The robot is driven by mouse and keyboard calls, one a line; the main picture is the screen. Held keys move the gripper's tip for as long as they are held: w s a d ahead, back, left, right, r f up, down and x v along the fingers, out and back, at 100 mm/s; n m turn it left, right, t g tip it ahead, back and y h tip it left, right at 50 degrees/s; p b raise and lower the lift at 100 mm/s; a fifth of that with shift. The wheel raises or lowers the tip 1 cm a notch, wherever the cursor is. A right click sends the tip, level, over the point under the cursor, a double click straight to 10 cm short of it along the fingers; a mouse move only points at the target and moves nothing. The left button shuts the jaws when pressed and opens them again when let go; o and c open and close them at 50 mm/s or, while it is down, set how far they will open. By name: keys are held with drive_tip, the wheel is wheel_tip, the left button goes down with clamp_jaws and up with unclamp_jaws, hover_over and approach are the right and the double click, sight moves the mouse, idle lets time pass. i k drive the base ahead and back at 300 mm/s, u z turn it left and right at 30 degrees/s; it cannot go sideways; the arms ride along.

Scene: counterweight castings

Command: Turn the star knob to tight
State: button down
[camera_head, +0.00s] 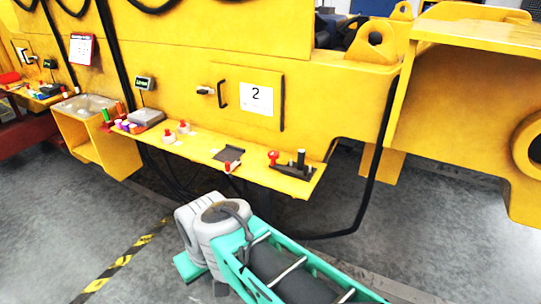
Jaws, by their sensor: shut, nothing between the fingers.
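A small red knob (273,157) stands near the right end of a narrow yellow shelf on the machine's side. It sits on a dark base plate (290,169) beside an upright black post (301,158). It may be the star knob, but it is too small to make out its lobes or any tight mark. Two other red-topped pieces on pale bases, one at the back (184,127) and one in front of it (169,137), stand farther left on the shelf. I cannot see my gripper in this view, and nothing is seen touching the knob.
The yellow shelf (205,147) also holds a dark plate (228,155), a grey block (147,119) and coloured pieces. A hinged panel marked 2 (257,99) is above. A black cable (374,165) hangs right of the shelf. A teal and grey assembly (225,225) fills the lower middle.

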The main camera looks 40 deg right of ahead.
sight(273, 154)
drive_tip(key=z, duration=0.4)
drive_tip(key=k, duration=0.2)
drive_tip(key=z, duration=0.8)
drive_tip(key=i, duration=1)
drive_tip(key=u, duration=2.75)
